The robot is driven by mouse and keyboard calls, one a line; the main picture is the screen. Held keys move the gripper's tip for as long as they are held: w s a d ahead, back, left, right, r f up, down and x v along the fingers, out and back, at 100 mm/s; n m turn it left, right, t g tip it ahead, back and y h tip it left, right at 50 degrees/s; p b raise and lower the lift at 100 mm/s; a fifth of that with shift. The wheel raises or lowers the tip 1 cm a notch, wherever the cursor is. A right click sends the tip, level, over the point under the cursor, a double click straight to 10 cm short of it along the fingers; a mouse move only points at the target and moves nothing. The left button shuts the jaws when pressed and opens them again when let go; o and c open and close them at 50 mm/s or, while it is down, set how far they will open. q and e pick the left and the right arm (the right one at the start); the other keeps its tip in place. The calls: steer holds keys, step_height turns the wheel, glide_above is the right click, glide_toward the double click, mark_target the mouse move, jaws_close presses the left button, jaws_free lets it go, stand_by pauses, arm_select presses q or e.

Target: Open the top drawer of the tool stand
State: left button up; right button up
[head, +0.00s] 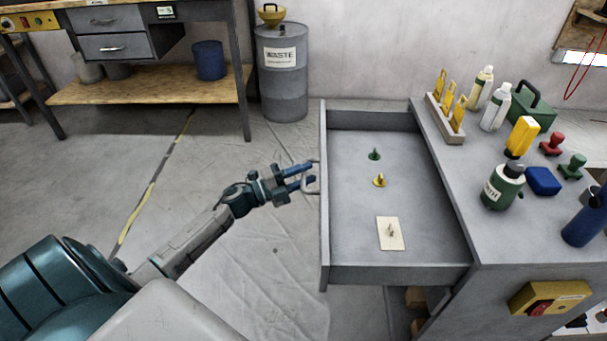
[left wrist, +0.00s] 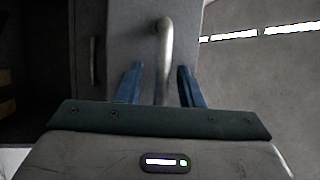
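The top drawer (head: 398,274) of the grey tool stand (head: 520,253) is pulled far out toward the left in the head view. Inside lie a small green piece (head: 374,154), a small yellow piece (head: 380,180) and a beige plate with a small item on it (head: 390,241). The drawer's bar handle (head: 312,185) is on its left front. My left gripper (head: 302,176) is at the handle. In the left wrist view its blue fingers (left wrist: 162,88) stand apart on either side of the handle (left wrist: 165,45), with gaps visible on both sides. My right gripper is out of view.
The stand top holds a yellow-clip rack (head: 447,120), bottles (head: 495,108), a green box (head: 528,110), stamps and a blue pad (head: 543,181). A workbench (head: 150,84) and waste drum (head: 282,80) stand behind. Floor left of the drawer is clear.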

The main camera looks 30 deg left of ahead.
arm_select(q)
steer(key=v, duration=1)
steer(key=shift+s+a+p, duration=0.2)
steer(key=shift+s+p, duration=0.1)
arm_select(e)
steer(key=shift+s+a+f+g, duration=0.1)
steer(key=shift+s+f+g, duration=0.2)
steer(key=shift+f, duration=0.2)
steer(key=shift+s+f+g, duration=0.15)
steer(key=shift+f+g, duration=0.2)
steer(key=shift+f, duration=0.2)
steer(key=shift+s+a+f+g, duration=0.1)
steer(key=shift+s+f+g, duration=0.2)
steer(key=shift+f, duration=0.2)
